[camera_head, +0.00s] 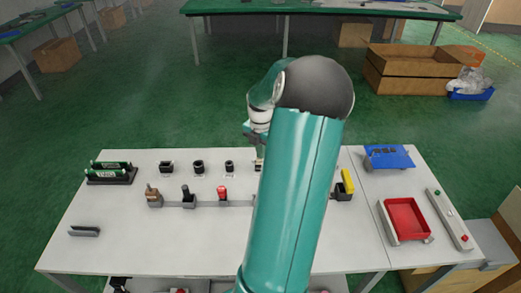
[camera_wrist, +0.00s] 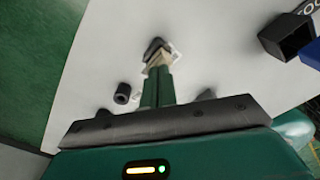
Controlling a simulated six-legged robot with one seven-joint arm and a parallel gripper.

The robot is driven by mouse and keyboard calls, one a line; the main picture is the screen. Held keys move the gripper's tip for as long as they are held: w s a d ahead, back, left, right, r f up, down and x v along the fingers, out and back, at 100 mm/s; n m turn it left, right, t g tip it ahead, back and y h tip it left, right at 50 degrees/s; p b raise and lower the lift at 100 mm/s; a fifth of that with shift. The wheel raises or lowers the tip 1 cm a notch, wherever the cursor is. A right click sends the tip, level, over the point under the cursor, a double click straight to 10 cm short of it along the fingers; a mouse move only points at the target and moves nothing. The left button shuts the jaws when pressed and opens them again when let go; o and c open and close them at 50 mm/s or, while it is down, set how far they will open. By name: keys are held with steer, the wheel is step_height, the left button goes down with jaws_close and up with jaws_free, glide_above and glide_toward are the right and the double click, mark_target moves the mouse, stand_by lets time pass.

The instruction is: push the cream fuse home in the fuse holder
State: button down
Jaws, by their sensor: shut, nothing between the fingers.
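My gripper (camera_wrist: 159,66) is shut and points down at the row of small black fixtures at the back of the table. A dark angular fixture (camera_wrist: 155,44) with a white label beside it lies right at the fingertips in the wrist view. A pale tan piece (camera_wrist: 160,57) shows between the fingertips and this fixture. I cannot tell whether it is the cream fuse or part of my fingertips, nor whether they touch. In the head view my arm hides most of this spot, and only a small tan bit (camera_head: 259,163) shows beside it. The fuse holder cannot be made out for sure.
Small black sockets (camera_head: 198,167) stand left of the arm. In front is a row of levers, one red-topped (camera_head: 222,193). A yellow-handled fixture (camera_head: 347,182) stands close right of the arm. A red tray (camera_head: 406,219) lies farther right. The table's front left is mostly clear.

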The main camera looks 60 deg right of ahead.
steer(key=shift+f, duration=0.3)
steer(key=shift+r, duration=0.15)
step_height(320, 180, up, 18)
steer(key=shift+f, duration=0.25)
stand_by(0.5)
